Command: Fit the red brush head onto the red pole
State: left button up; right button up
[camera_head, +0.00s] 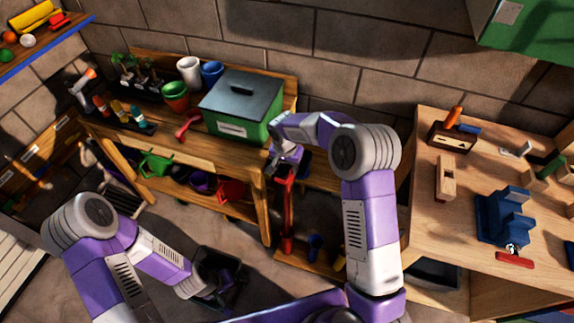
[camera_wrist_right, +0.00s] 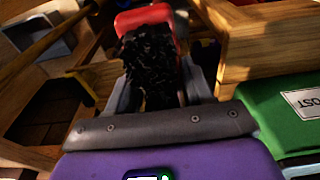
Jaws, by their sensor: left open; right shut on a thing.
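My right gripper (camera_head: 284,164) is shut on the red brush head, which shows in the right wrist view as a red block (camera_wrist_right: 146,19) with black bristles between the fingers (camera_wrist_right: 155,95). In the head view, the red pole (camera_head: 287,215) stands near upright just below that gripper, beside the wooden bench. The gripper and arm partly hide the brush head there, and I cannot tell whether it touches the pole's top. My left gripper (camera_head: 216,288) is open and low at the bottom of the head view, over a dark bin.
A green lidded box (camera_head: 240,108) stands on the potting bench left of my right gripper. The dark bin (camera_head: 232,262) sits on the floor by my left gripper. A workbench (camera_head: 432,220) with a blue vise (camera_head: 502,215) is at the right.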

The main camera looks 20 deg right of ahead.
jog(key=shift+f+b, duration=0.7)
jog(key=shift+f, duration=0.2)
jog(key=o, duration=1.2)
jog(key=shift+c, duration=0.2)
jog(key=r, duration=0.2)
jog(key=r+p, duration=0.1)
jog(key=r, duration=0.4)
jog(key=shift+s+a+r, duration=0.25)
jog(key=shift+s+r, duration=0.05)
jog(key=shift+s, duration=0.1)
jog(key=shift+f, duration=0.1)
